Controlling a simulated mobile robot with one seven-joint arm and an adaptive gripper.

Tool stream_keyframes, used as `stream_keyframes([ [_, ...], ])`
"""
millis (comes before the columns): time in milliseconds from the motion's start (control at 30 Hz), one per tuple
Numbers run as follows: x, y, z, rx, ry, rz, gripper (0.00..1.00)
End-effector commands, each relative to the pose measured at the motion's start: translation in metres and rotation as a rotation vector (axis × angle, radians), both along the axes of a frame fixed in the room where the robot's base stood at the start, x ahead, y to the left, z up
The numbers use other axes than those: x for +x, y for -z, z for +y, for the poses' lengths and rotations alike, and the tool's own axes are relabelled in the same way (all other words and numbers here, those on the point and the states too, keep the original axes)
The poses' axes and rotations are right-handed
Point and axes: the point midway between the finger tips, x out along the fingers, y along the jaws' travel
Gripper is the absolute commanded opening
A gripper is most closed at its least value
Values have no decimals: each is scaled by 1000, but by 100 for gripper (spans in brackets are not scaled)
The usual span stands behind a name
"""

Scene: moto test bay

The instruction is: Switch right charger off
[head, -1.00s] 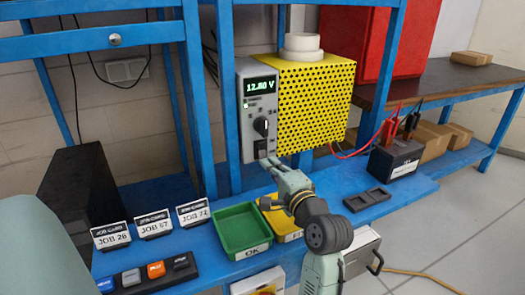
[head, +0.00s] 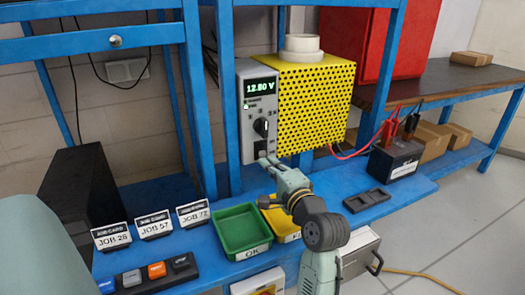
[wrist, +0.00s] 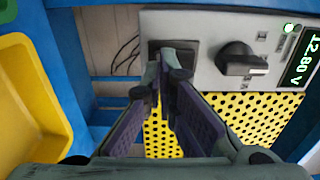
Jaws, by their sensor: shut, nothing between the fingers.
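A dark rocker switch (wrist: 172,46) is at the panel's lower end, partly hidden by the fingertips. My gripper (head: 266,161) is shut and empty, its tips at the switch. In the wrist view, the fingertips (wrist: 163,75) overlap the switch; I cannot tell whether they touch it.
A green tray (head: 243,253) and a yellow tray (head: 272,225) lie below my gripper. A black battery (head: 397,160) with red and black clamps is further right. Job cards (head: 154,224) stand at left.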

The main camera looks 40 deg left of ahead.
Motion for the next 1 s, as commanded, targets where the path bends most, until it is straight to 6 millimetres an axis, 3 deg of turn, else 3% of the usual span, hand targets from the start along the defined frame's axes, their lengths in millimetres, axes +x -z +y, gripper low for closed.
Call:
stream_keyframes([
  [1000, 8, 0, 20, 1, 0, 0, 0],
])
